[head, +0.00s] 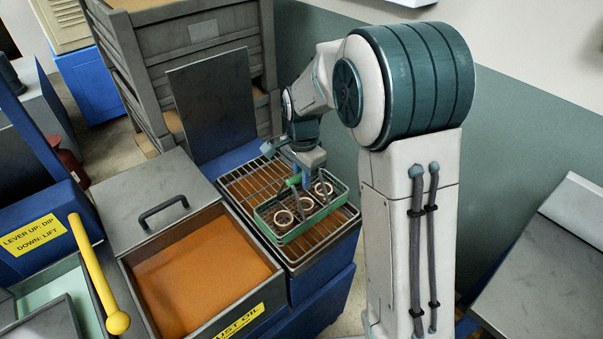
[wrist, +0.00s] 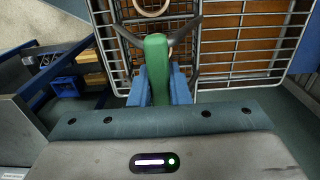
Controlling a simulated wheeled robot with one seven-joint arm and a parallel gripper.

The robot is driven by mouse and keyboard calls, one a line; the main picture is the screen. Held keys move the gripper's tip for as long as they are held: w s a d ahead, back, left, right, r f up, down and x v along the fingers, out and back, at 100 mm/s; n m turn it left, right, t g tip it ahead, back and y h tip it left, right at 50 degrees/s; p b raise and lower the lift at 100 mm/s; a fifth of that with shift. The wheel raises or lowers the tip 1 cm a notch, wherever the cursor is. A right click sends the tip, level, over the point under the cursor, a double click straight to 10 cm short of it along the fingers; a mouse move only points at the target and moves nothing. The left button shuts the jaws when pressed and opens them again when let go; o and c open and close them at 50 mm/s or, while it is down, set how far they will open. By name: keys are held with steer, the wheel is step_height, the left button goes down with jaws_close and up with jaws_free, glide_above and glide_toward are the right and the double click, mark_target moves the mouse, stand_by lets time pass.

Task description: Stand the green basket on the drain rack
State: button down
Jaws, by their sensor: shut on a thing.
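The green basket (head: 283,238) is a wire basket with a green rim, and metal rings (head: 283,218) lie in it. It is over the front part of the drain rack (head: 243,187), roughly level. I cannot tell whether its bottom touches the rack bars. My gripper (head: 296,178) is above the basket and shut on its green handle. In the wrist view the handle (wrist: 157,58) stands between the blue fingers of my gripper (wrist: 158,88), with the basket's wires partly hidden behind it. The rack bars (wrist: 245,48) show beside the basket.
Left of the rack is an open tank of orange-brown liquid (head: 200,265) with a grey lid (head: 145,200) behind it. A yellow lever (head: 95,272) stands further left. A raised grey panel (head: 213,103) and stacked grey crates (head: 205,45) are behind the rack.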

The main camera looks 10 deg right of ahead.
steer(key=c, duration=1.3)
jaws_free()
steer(key=shift+f, duration=0.1)
